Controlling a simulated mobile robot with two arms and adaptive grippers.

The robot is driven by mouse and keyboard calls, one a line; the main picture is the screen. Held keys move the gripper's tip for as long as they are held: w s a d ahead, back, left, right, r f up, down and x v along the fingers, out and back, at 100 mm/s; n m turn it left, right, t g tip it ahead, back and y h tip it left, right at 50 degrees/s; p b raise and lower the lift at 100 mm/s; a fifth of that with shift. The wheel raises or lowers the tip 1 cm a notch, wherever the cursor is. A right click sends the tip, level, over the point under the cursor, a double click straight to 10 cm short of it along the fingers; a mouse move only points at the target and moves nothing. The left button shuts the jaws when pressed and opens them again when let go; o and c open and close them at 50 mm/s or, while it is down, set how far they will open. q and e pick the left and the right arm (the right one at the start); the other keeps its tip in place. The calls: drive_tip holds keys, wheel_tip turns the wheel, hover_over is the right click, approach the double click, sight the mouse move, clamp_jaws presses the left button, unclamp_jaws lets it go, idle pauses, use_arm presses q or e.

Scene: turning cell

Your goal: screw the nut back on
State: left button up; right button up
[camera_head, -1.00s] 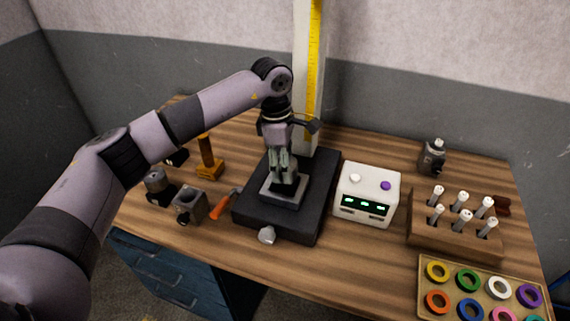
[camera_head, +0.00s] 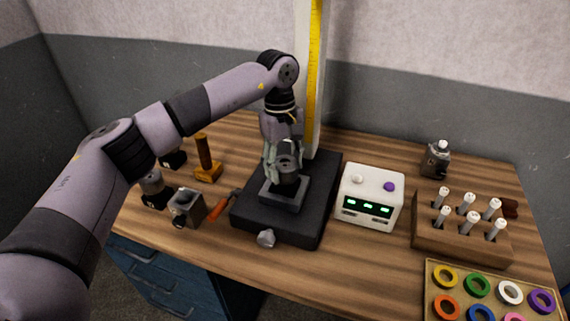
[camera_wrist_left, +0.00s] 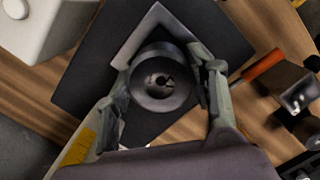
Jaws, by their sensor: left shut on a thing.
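The nut (camera_wrist_left: 160,80) is a dark grey round piece with a hole in its middle, and something small shows inside the hole. In the head view it is a dark round part (camera_head: 288,163) above a square grey block (camera_head: 283,198) on the black base (camera_head: 262,218). My left gripper (camera_wrist_left: 160,84) points down with one finger on each side of the nut and is shut on it. The head view cannot tell how far the nut is seated on the part below. My right gripper is in neither view.
A pale column with a yellow scale (camera_head: 314,70) rises behind the gripper. A white box with green displays (camera_head: 369,197) stands close on the right. An orange-handled tool (camera_head: 217,210) and dark blocks (camera_head: 186,207) lie left. A wooden rack (camera_head: 455,243) and ring tray (camera_head: 462,276) stand right.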

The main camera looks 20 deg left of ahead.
use_arm(q)
drive_tip(key=m+b, duration=0.1)
drive_tip(key=m, duration=0.3)
drive_tip(key=shift+m+y, duration=0.3)
drive_tip(key=shift+m, duration=0.1)
drive_tip(key=m, duration=0.4)
drive_tip(key=shift+r+g, duration=0.1)
drive_tip(key=shift+g, duration=0.2)
drive_tip(key=o, duration=1.3)
drive_tip(key=shift+o, duration=0.2)
